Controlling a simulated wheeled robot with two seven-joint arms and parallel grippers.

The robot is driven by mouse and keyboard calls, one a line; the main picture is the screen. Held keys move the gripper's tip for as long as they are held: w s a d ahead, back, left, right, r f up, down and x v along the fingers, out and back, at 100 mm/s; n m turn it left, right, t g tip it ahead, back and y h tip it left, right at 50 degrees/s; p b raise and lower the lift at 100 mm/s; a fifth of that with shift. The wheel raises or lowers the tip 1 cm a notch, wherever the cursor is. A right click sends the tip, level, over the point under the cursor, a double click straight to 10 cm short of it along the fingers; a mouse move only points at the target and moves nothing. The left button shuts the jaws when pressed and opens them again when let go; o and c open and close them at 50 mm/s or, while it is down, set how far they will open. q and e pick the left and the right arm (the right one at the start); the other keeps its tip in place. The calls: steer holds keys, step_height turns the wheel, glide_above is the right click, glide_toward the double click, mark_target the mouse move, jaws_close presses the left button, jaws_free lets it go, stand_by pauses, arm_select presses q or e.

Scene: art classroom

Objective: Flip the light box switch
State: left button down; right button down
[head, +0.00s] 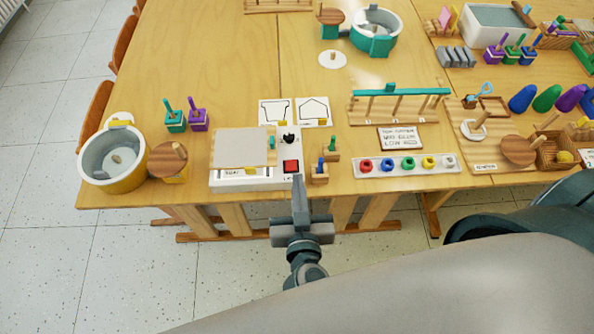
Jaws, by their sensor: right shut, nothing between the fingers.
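The light box (226,182) is a white box at the table's front edge, with a grey-white panel (243,147) on its top. A red switch (291,166) sits on its right part, with a dark knob (288,138) behind it. My right gripper (299,185) is shut and empty. Its fingertips point at the box's front right corner, just short of the red switch in the picture; I cannot tell whether they touch the box. My left gripper is not in view.
A small wooden block with tools (320,176) stands close right of the fingertips. A tray of coloured rings (407,164) lies further right. Cards (313,110) lie behind the box.

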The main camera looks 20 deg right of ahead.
steer(key=p, duration=0.3)
glide_above(296, 168)
steer(key=s, duration=0.1)
steer(key=shift+a+f, duration=0.15)
steer(key=shift+f, duration=0.75)
steer(key=f, duration=0.1)
steer(key=w+f+b, duration=0.1)
steer(key=shift+f, duration=0.35)
steer(key=shift+f+b, duration=0.6)
steer(key=shift+f, duration=0.35)
steer(key=shift+d+r+p, duration=0.1)
steer(key=shift+d+p, duration=0.1)
steer(key=shift+p, duration=0.3)
steer(key=shift+f, duration=0.2)
